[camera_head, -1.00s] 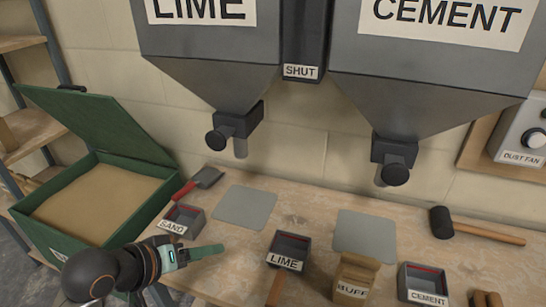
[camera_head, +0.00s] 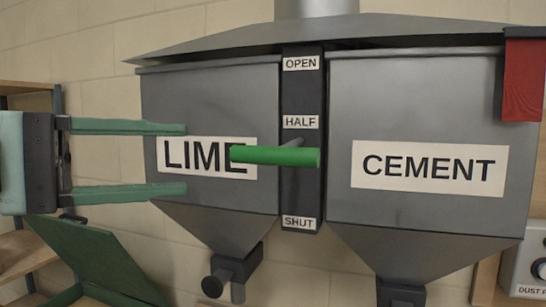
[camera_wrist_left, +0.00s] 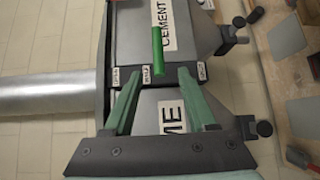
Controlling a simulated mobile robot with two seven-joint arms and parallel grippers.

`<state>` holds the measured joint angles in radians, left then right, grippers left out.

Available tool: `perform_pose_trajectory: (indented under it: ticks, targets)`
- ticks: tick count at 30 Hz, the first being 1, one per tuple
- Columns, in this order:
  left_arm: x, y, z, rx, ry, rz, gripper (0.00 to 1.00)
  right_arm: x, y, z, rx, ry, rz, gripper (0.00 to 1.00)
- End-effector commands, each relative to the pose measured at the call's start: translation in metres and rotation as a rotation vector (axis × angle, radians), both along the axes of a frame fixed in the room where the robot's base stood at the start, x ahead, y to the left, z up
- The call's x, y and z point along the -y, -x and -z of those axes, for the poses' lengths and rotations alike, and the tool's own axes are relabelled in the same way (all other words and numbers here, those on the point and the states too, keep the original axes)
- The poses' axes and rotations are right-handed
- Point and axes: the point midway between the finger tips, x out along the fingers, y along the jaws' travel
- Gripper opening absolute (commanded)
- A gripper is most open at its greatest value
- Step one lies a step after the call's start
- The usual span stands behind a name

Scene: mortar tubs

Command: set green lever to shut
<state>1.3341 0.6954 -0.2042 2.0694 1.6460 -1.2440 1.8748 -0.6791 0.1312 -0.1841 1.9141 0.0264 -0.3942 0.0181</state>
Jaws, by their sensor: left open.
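The green lever (camera_head: 276,156) sticks out from a dark upright plate (camera_head: 301,195) between the two hoppers. The plate carries the labels OPEN at the top, HALF in the middle and SHUT at the bottom. The lever stands a little below HALF and well above SHUT. My left gripper (camera_head: 186,159) is open and empty, in front of the LIME hopper, to the left of the lever. Its fingers point right, one above and one below the lever's height. In the left wrist view the lever (camera_wrist_left: 158,50) lies beyond the open fingertips. My right gripper is not in view.
The LIME hopper (camera_head: 180,95) is on the left and the CEMENT hopper (camera_head: 420,110) on the right, with spouts below. A green box lid (camera_head: 100,260) stands open at the lower left.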

Motion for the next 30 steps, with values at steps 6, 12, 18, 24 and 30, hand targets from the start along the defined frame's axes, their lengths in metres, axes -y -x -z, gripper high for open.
perform_pose_trajectory:
  ticks: [6,12,18,24,30]
  targets:
    - [0.015,-0.003,-0.005,-0.011,0.009,0.011,0.57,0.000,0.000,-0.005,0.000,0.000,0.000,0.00]
    - [0.050,-0.020,-0.004,-0.009,0.008,0.012,0.57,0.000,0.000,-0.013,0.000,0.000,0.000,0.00]
    - [0.085,-0.038,-0.001,-0.010,0.008,0.010,0.57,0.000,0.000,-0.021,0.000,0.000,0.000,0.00]
    - [0.105,-0.050,0.001,-0.009,0.008,0.008,0.57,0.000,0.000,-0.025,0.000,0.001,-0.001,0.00]
    - [0.111,-0.053,0.002,-0.007,0.009,0.006,0.57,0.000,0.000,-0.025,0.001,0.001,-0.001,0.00]
